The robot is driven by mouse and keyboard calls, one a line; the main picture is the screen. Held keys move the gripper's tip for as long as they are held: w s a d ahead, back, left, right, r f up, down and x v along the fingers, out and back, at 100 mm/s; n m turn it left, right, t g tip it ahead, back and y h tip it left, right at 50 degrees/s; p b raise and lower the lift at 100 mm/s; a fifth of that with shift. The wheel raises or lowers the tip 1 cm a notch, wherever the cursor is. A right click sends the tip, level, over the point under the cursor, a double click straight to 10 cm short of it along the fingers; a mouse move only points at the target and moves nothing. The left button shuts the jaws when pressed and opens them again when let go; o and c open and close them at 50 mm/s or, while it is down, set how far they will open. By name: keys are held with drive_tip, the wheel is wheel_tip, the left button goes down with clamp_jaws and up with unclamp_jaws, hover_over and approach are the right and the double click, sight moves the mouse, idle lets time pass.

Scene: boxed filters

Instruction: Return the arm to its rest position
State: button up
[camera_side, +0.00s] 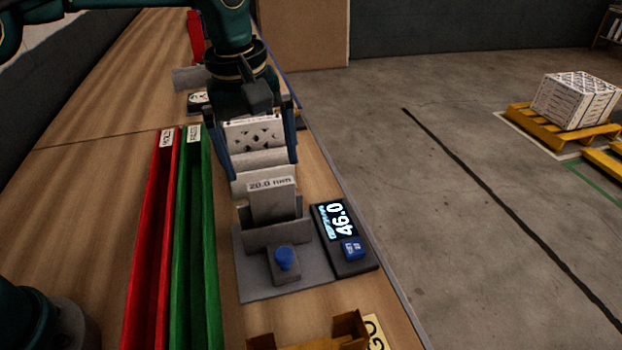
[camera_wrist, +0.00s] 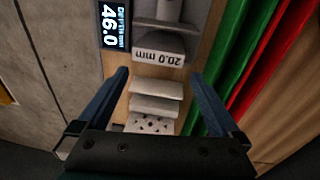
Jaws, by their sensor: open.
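My gripper (camera_side: 262,152) hangs over the wooden bench with its two blue fingers wide apart. It also shows in the wrist view (camera_wrist: 160,85), where nothing is clamped between the fingers. Below and between them in that view are pale grey blocks (camera_wrist: 155,96) and a plate with dark holes (camera_wrist: 150,124). In the side view a grey gauge fixture (camera_side: 285,236) with a "20.0 mm" label and a blue knob (camera_side: 285,257) stands just in front of my gripper. Whether the fingers touch the grey blocks, I cannot tell.
A display reading 46.0 (camera_side: 338,220) sits right of the fixture. A red channel (camera_side: 150,250) and a green channel (camera_side: 191,250) run along the left. A wooden holder (camera_side: 350,328) is at the front. Concrete floor with a loaded yellow pallet (camera_side: 545,125) lies right.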

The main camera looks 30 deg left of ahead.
drive_tip(key=s+a+r+m+t, duration=0.25)
drive_tip(key=s+a+r, duration=0.35)
drive_tip(key=s+r, duration=0.3)
drive_tip(key=s+a+f+m+t, duration=0.2)
drive_tip(key=s+f+m, duration=0.3)
drive_tip(key=s, duration=0.4)
drive_tip(key=shift+s+a+f, duration=0.25)
drive_tip(key=shift+a+f, duration=0.05)
drive_tip(key=shift+f, duration=0.1)
drive_tip(key=shift+s+f+m, duration=0.1)
drive_tip(key=shift+f+m, duration=0.3)
drive_tip(key=shift+m, duration=0.25)
drive_tip(key=shift+c, duration=0.6)
drive_tip(key=shift+r+m, duration=0.15)
drive_tip(key=shift+m, duration=0.15)
drive_tip(key=c, duration=0.5)
drive_tip(key=shift+w, duration=0.2)
